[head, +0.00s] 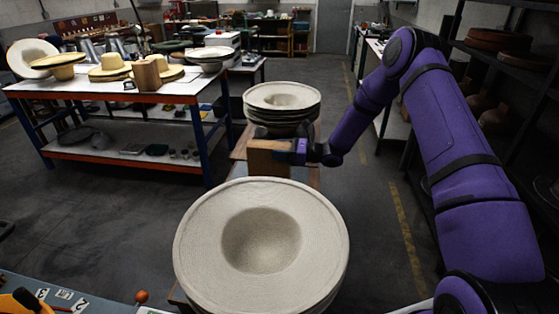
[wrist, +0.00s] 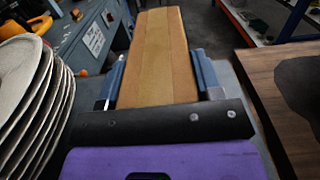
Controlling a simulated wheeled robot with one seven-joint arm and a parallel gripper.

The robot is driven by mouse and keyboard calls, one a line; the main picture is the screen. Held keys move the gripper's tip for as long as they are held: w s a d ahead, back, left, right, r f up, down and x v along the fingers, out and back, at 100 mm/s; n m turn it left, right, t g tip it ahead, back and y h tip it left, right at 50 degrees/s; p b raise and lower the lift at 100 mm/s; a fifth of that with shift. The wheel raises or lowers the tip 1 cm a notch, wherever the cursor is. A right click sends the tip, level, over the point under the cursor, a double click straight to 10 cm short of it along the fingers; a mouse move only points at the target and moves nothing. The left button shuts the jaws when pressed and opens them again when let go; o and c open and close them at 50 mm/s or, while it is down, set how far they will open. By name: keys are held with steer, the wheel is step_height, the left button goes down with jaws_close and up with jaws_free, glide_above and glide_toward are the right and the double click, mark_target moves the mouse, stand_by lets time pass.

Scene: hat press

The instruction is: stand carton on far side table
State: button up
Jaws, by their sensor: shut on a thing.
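My gripper (head: 291,152) is shut on a brown carton (head: 267,158) near the middle of the head view. The carton is between the two stacks of felt hat blanks. In the wrist view the carton (wrist: 160,45) lies lengthwise between the two fingers (wrist: 160,85) and extends away from the camera. I cannot tell from these frames whether its underside touches anything. A white-topped table (head: 180,88) with blue and orange legs stands at the left. Which table is the far side table is not clear to me.
A large stack of pale hat blanks (head: 325,240) stands in front, and another stack (head: 282,98) stands behind the carton. Straw hats (head: 108,66) and a brown block (head: 147,76) crowd the left table. Shelves line the right. Open floor (head: 375,200) lies right of the stacks.

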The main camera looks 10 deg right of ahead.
mark_target(270, 165)
steer(key=shift+f, duration=1.85)
steer(key=o, duration=1.4)
steer(key=shift+o, duration=0.2)
